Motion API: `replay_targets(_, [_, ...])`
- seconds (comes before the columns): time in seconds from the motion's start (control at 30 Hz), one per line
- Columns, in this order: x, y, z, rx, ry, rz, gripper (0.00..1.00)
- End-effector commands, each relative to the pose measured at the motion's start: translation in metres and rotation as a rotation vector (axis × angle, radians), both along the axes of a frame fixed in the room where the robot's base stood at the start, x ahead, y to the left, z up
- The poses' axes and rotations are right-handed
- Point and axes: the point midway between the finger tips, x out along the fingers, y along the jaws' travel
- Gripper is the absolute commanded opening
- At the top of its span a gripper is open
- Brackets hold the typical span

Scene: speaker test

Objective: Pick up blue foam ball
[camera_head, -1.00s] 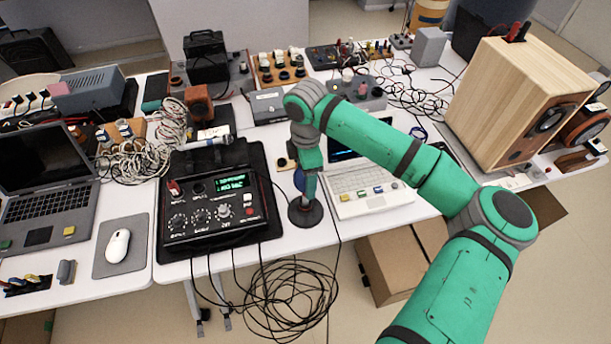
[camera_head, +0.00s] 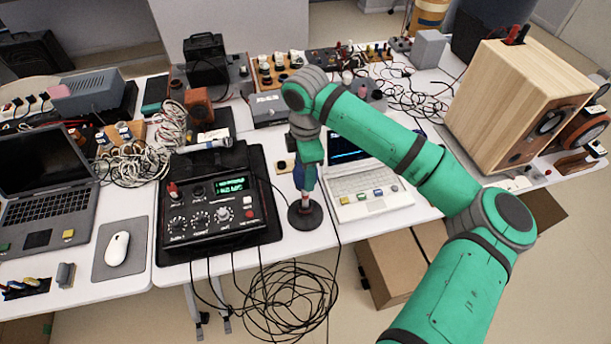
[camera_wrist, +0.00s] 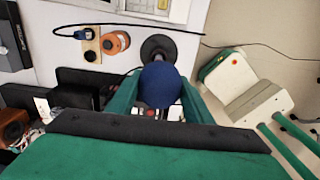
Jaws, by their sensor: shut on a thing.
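The blue foam ball (camera_wrist: 160,85) is round and dark blue. In the wrist view it sits between the two green fingers of my gripper (camera_wrist: 161,98), which is shut on it. In the head view a small part of the ball (camera_head: 298,176) shows at the left side of my gripper (camera_head: 306,188); the rest is hidden by the gripper. A round black stand base (camera_head: 305,216) is below the gripper on the white table, and it shows just beyond the ball in the wrist view (camera_wrist: 158,47). I cannot tell whether the ball touches the stand.
A black mixer box (camera_head: 219,205) lies close to the left. A white laptop (camera_head: 368,190) is close to the right. A wooden speaker (camera_head: 505,105) stands at the far right. Loose black cables (camera_head: 287,300) hang at the table's front edge.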

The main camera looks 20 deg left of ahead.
Motion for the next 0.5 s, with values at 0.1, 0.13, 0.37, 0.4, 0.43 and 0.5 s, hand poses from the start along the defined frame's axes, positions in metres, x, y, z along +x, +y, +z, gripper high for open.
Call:
replay_targets(0.1, [-0.013,-0.010,0.018,0.002,-0.002,0.000,0.26])
replay_targets(0.13, [-0.017,-0.012,0.024,0.003,-0.002,0.001,0.26])
replay_targets(0.37, [-0.052,-0.034,0.061,0.002,-0.001,0.001,0.26])
replay_targets(0.4, [-0.060,-0.040,0.065,0.001,-0.002,0.001,0.26])
replay_targets(0.43, [-0.066,-0.043,0.068,0.003,-0.002,0.001,0.26])
replay_targets(0.5, [-0.078,-0.051,0.074,0.001,-0.002,0.001,0.26])
